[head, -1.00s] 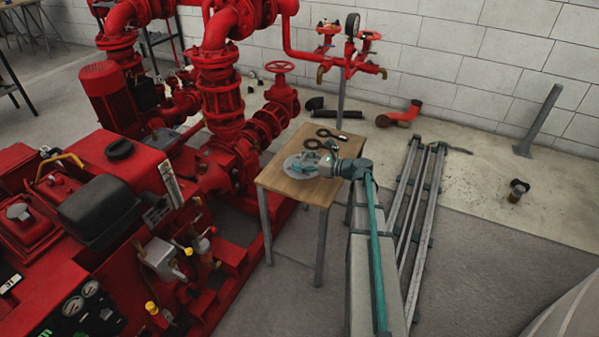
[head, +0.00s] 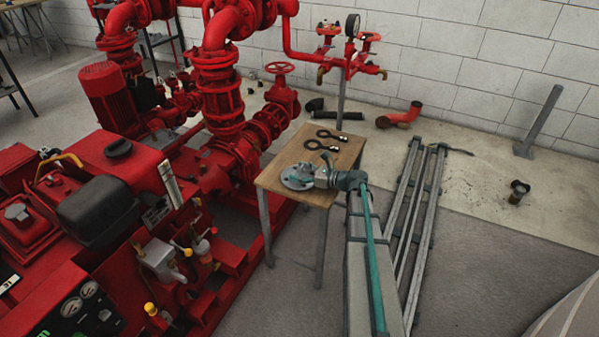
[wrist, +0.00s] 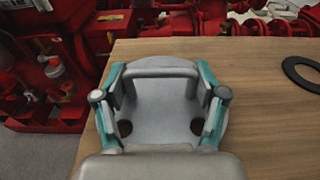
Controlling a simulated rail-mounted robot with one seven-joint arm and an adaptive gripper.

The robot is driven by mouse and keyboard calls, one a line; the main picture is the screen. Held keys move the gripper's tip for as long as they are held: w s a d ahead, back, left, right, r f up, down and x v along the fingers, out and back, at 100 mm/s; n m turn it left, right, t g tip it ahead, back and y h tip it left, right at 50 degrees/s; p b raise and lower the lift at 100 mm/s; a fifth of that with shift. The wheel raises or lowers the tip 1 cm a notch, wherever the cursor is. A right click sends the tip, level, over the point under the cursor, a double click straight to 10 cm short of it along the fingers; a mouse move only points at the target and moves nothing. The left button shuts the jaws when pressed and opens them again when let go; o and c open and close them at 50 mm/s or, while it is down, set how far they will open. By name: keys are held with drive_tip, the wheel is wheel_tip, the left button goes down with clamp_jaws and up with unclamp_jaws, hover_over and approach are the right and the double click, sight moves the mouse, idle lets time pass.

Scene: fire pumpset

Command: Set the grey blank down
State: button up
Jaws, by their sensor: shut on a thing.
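The grey blank (head: 292,179) is a round flat disc with a raised bar handle, at the front left part of the small wooden table (head: 273,176). My gripper (head: 322,177) reaches it from the right in the head view. In the wrist view, my gripper (wrist: 160,88) has its two teal-sided fingers at either end of the handle, shut on the blank (wrist: 165,122). The disc looks level and at or very close to the table top. I cannot tell whether its underside touches the wood.
Two black ring-ended tools (head: 328,135) lie towards the back of the table; one black ring (wrist: 303,72) shows at right in the wrist view. Red pump machinery (head: 215,165) stands close to the left. Bare wood lies right of the blank in the wrist view.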

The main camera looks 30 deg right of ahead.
drive_tip(key=shift+f, duration=0.4)
drive_tip(key=o, duration=1.8)
drive_tip(key=shift+s+f, duration=0.1)
drive_tip(key=shift+f, duration=0.05)
drive_tip(key=shift+s+r, duration=0.1)
drive_tip(key=shift+r, duration=0.5)
drive_tip(key=v, duration=1.1)
drive_tip(key=shift+s+d+r+p, duration=0.2)
drive_tip(key=shift+d+p, duration=0.1)
drive_tip(key=shift+d, duration=0.05)
